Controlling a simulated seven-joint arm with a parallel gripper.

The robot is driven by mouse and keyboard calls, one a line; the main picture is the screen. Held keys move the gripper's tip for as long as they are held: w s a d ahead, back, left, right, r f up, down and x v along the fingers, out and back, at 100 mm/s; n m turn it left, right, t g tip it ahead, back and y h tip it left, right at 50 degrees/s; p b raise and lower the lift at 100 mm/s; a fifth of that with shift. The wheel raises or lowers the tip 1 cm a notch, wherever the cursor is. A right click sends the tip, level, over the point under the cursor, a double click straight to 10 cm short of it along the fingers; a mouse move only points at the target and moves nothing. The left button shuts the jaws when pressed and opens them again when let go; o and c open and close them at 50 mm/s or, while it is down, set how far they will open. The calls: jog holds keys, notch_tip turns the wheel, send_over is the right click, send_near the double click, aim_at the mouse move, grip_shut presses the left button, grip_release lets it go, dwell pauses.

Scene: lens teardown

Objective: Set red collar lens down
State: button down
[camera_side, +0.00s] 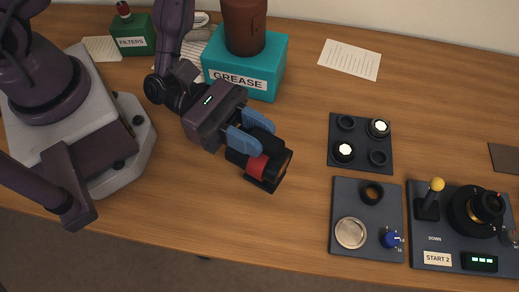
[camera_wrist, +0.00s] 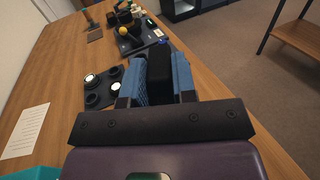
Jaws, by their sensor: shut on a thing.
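The red collar lens (camera_side: 258,166) is a black cylinder with a red band, seen in the side view near the middle of the table. My gripper (camera_side: 249,133) is shut on it, with blue fingers on either side. The lens is tilted, its glass end pointing down and right. I cannot tell whether it touches the table. In the wrist view, the black lens body (camera_wrist: 159,75) sits between the blue fingers of my gripper (camera_wrist: 160,80), and its red band is hidden there.
Right of the lens are a dark four-socket tray (camera_side: 336,158) with white-topped pieces, a pad (camera_side: 344,192) with a metal disc and blue knob, and a lever station (camera_side: 440,225). A teal GREASE box (camera_side: 275,60) and green FILTERS box (camera_side: 132,42) stand behind. Bare wood lies between lens and pads.

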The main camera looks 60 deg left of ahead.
aim_at(284, 166)
jog(key=shift+f, duration=2.15)
jog(key=c, duration=0.9)
grip_release()
